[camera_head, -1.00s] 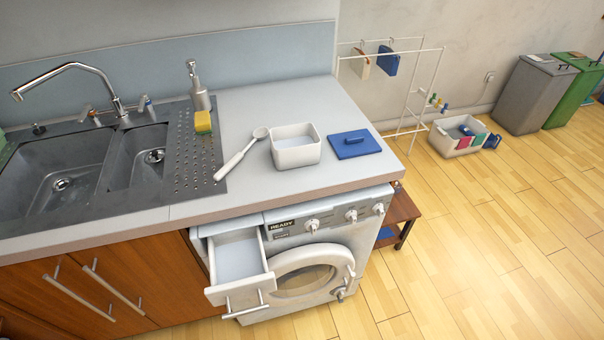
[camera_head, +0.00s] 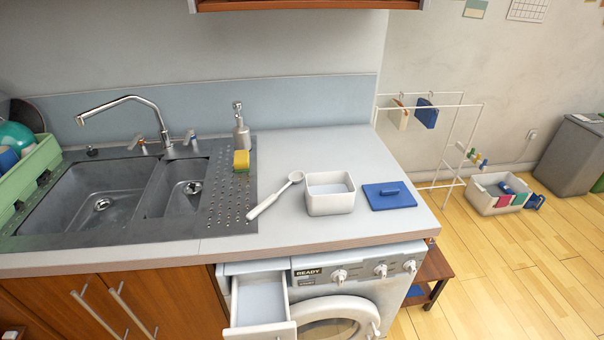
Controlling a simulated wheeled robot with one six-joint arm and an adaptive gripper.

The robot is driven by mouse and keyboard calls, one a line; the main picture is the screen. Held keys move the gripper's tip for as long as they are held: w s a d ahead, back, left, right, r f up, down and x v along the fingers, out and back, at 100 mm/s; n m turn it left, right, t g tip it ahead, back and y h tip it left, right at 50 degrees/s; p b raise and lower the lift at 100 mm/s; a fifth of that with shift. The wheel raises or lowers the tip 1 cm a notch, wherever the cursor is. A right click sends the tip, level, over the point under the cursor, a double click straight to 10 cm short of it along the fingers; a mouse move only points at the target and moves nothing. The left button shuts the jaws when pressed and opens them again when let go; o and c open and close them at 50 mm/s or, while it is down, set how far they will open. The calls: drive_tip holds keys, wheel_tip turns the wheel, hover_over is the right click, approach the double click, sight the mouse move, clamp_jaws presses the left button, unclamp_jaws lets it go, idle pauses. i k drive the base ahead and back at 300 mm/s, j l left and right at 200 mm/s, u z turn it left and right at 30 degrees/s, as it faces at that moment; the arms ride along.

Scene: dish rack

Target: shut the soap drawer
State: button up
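The soap drawer (camera_head: 259,300) is a white, open-topped drawer at the top left of the washing machine (camera_head: 375,283). It stands pulled out toward the viewer, and its inside looks pale and empty. Its front panel (camera_head: 262,331) is cut by the lower edge of the picture, and its handle is out of sight. The washer's panel shows the word READY. My gripper is not in view.
The counter (camera_head: 310,232) above the washer holds a white tub (camera_head: 330,204), a blue lid (camera_head: 389,195), a white scoop (camera_head: 274,196) and a soap dispenser (camera_head: 241,130). A sink (camera_head: 100,190) is at left. Floor (camera_head: 510,240) is free at right.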

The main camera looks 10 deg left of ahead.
sight(259, 311)
drive_tip(key=k+j+u, duration=0.25)
drive_tip(key=k, duration=0.15)
drive_tip(key=k+j+u, duration=0.3)
drive_tip(key=k+j, duration=0.05)
